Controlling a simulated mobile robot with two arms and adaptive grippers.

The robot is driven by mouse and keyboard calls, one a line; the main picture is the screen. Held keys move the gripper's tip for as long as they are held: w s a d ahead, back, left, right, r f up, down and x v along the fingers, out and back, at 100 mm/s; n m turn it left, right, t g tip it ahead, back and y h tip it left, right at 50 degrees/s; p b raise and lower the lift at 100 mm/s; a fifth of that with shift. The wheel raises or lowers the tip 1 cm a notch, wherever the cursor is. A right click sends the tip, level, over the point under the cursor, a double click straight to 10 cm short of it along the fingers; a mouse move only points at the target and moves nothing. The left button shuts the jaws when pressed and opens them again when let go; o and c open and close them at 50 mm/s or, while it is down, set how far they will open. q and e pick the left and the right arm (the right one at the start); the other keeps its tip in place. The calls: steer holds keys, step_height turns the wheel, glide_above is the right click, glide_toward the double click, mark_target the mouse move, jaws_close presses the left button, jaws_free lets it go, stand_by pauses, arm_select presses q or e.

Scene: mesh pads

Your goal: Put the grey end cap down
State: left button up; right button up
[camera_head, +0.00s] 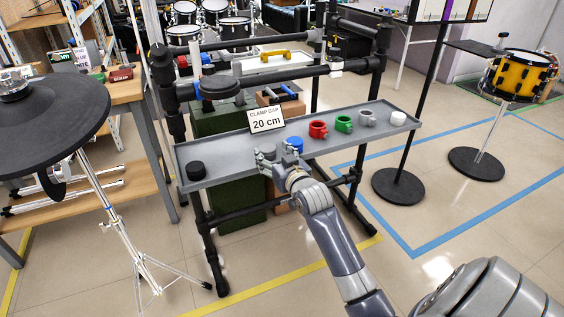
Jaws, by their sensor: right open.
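My right gripper (268,158) is open over the front edge of the grey tray (237,151), just below the sign. A rounded grey shape shows at its fingers. I cannot tell whether this is the grey end cap or part of the gripper. A blue cap (295,144) sits on the tray just right of the gripper. A black cap (196,170) is at the tray's left end and a white cap (398,118) at its right end. My left gripper is not in view.
A "CLAMP GAP 20 cm" sign (267,120) stands at the back. The tray is bare between the black cap and my gripper. Dark rack bars rise behind.

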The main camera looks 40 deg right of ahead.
steer(key=v, duration=0.7)
steer(key=s+a+f+n+g+y, duration=0.1)
steer(key=s+a+f+g+y, duration=0.3)
steer(key=f, duration=0.6)
steer(key=s+a+f+n+g+h, duration=0.15)
steer(key=s+a+f, duration=0.4)
steer(key=f, duration=0.55)
arm_select(q)
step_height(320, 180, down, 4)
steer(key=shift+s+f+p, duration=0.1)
steer(key=shift+p, duration=0.35)
arm_select(e)
steer(key=s+a+f+n+g+y, duration=0.1)
steer(key=s+a+f+g, duration=0.2)
steer(key=s, duration=0.6)
steer(key=s+a+f+n+g, duration=0.1)
steer(key=s+a+f+g, duration=0.3)
steer(key=s+a+f, duration=0.3)
step_height(320, 180, down, 3)
steer(key=shift+s+a+f+y, duration=0.1)
steer(key=shift+s+a+y, duration=0.2)
steer(key=shift+s, duration=0.95)
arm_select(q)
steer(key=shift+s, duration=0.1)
arm_select(e)
steer(key=shift+g, duration=0.25)
